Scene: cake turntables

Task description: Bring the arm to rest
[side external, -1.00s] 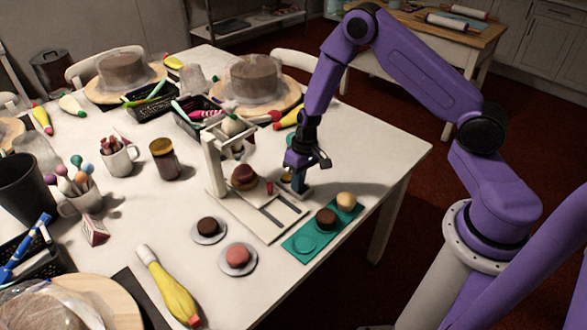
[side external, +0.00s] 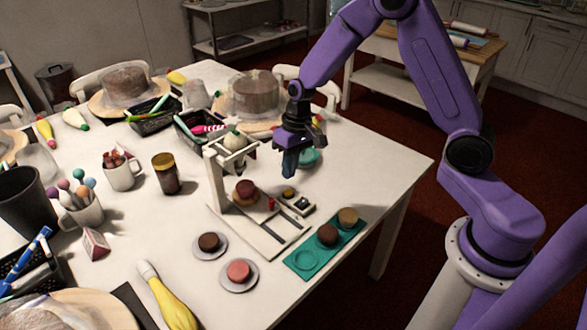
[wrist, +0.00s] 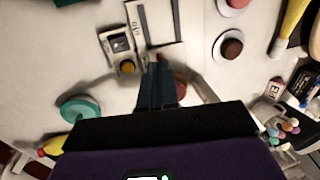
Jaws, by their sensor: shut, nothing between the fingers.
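My gripper (side external: 290,163) hangs in the air above the back right part of the white table, pointing down. Its fingers are shut and empty. It is behind and above a small device with a yellow button (side external: 289,193), apart from it. In the wrist view the closed fingers (wrist: 157,85) point toward the device's yellow button (wrist: 127,68) and the base of the white frame. The white frame stand (side external: 216,178) holds a brown and reddish cake piece (side external: 246,190) on its base, left of my gripper.
A teal tray (side external: 304,260) with two small cakes lies at the front right. Two saucers (side external: 225,275) with small cakes lie in front of the stand. A teal round object (side external: 306,157) sits just behind my gripper. Cakes on boards, cups and piping bags crowd the back and left.

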